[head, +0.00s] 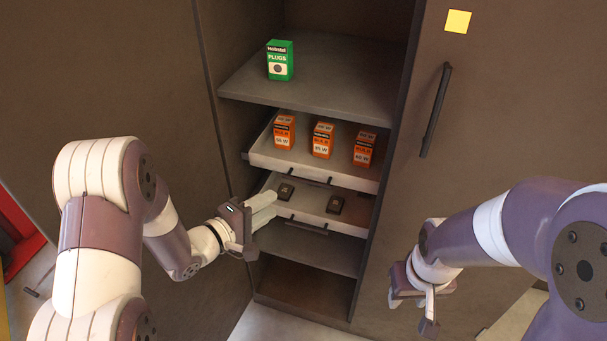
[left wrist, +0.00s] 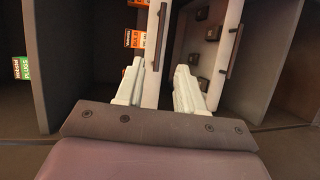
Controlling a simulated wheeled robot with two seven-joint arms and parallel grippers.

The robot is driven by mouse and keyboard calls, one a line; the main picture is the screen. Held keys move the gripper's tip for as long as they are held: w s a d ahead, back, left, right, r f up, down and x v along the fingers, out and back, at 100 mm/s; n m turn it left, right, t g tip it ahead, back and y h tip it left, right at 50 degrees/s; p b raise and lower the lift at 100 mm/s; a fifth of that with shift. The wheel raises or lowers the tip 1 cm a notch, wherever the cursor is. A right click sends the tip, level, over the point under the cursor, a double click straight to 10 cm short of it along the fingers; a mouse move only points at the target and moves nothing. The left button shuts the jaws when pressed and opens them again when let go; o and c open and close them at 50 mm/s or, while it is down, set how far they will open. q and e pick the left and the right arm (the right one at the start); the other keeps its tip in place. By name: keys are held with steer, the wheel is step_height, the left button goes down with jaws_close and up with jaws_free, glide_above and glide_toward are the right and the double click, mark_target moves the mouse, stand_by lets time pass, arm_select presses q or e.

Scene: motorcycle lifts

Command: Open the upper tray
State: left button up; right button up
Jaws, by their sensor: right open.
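The upper tray (head: 276,160) is a pale tray with a dark bar handle (head: 316,181) on its front. It holds three orange boxes and stands partly out of the cabinet. Its front also shows in the left wrist view (left wrist: 151,50). Contact is unclear. My right gripper (head: 428,308) is open and empty, lower right.
A green plugs box (head: 280,61) stands on the shelf (head: 335,80) above the trays. A closed door (head: 500,110) with a long dark handle (head: 436,110) is at the right. A bare shelf (head: 310,248) lies below the trays. Red equipment (head: 18,237) shows at the far left.

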arm_select(q)
steer(key=b+x, duration=0.2)
steer(key=x, duration=1)
steer(key=shift+w+d+n+b, duration=0.25)
steer(key=shift+w+n+b, duration=0.05)
steer(key=shift+b, duration=0.05)
jaws_close()
